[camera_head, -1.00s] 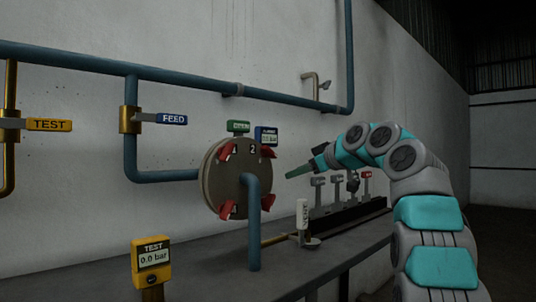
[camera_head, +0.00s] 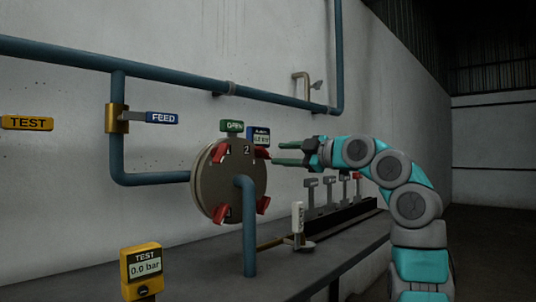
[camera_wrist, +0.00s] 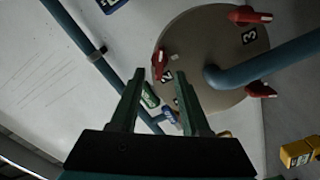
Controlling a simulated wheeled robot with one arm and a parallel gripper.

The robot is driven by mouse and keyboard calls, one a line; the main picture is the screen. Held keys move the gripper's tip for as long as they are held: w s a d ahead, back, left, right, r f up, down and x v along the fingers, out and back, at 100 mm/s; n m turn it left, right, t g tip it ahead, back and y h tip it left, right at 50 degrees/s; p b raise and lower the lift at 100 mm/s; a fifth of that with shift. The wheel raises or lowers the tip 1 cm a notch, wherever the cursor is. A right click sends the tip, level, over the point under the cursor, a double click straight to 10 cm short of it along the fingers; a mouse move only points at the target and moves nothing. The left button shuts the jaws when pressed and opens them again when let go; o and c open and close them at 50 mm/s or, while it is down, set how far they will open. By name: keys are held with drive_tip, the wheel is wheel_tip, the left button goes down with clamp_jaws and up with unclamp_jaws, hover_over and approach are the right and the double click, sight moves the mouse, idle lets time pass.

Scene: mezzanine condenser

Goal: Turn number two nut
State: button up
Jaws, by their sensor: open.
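The round grey flange cover (camera_head: 212,185) carries red nuts near its rim. The number two nut (camera_head: 262,153) is at its upper right, beside a "2" label (camera_head: 247,149). My gripper (camera_head: 276,154) is open and empty, just right of that nut, its two green fingers pointing left towards it. A small gap seems to separate them, though depth is hard to judge. In the wrist view the open fingers (camera_wrist: 159,75) reach towards the flange edge; the number two nut is not clearly visible there and may be behind a finger.
A white-handled valve (camera_head: 298,218) and several grey levers stand right. A yellow TEST gauge (camera_head: 142,264) is in front.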

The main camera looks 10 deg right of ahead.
sight(268, 153)
drive_tip(key=shift+x, duration=2.8)
clamp_jaws()
